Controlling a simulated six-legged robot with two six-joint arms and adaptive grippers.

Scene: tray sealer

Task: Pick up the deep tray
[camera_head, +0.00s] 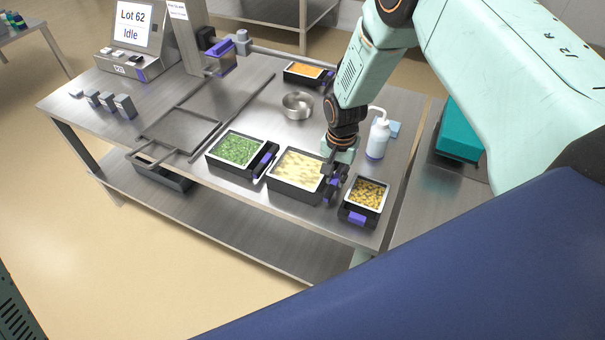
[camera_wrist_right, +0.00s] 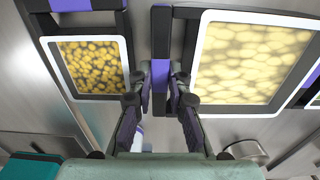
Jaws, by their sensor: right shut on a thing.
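The deep tray, taken to be the large black tray (camera_head: 290,190) with pale yellow pieces and a white rim, is at the table's front edge. It also shows at the right of the right wrist view (camera_wrist_right: 196,60). My right gripper (camera_head: 333,178) comes down from above at its right side. Its fingers (camera_wrist_right: 158,98) are shut on the tray's black and purple side handle (camera_wrist_right: 174,85). The tray looks level; I cannot tell whether it is clear of the table. My left gripper is not in view.
A small tray of yellow pieces (camera_head: 364,210) stands close on the right, and a tray of green pieces (camera_head: 220,165) on the left. Behind are a steel bowl (camera_head: 297,106), a white bottle (camera_head: 377,140) and an orange-filled tray (camera_head: 302,82). The sealer (camera_head: 135,60) stands back left.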

